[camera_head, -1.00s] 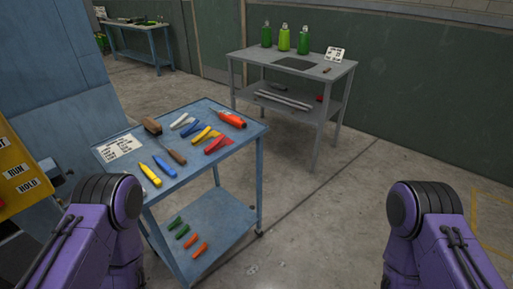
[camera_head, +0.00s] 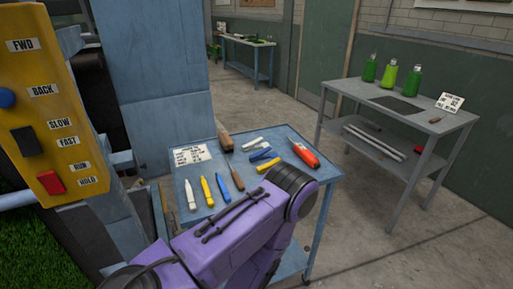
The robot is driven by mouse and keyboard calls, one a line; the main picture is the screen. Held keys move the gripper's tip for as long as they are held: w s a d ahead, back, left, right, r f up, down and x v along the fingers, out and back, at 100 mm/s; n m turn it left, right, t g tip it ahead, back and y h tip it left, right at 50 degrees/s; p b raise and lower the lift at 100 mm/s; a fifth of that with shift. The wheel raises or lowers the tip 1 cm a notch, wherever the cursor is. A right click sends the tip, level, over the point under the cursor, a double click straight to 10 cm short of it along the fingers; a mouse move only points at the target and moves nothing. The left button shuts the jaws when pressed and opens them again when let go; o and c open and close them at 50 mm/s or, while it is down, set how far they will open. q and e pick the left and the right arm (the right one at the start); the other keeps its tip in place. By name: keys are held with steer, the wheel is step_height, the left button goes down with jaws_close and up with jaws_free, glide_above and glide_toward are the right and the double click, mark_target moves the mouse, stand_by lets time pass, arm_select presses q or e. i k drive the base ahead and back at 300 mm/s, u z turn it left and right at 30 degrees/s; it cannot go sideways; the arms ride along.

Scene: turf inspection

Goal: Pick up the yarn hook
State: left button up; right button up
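I cannot tell for certain which tool is the yarn hook. A small brown-handled tool (camera_head: 237,179) lies on the blue cart (camera_head: 321,172), right of a blue tool (camera_head: 222,188). Another small brown-handled tool (camera_head: 435,120) lies on the grey table (camera_head: 350,88) at right, below a label card (camera_head: 450,103). A purple link of my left arm crosses in front of the cart and hides part of its top and lower shelf. Neither gripper shows.
The cart also holds a wooden-handled brush (camera_head: 225,141), a white tool (camera_head: 190,195), a yellow tool (camera_head: 207,191) and a red tool (camera_head: 304,153). Green bottles (camera_head: 389,76) stand on the grey table. A yellow control box (camera_head: 48,110) is close at left. Floor (camera_head: 350,225) between cart and table is clear.

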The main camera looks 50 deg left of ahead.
mark_target(238, 182)
steer(key=i, duration=0.75)
steer(key=z, duration=0.55)
steer(key=i, duration=1.5)
steer(key=u, duration=3.1)
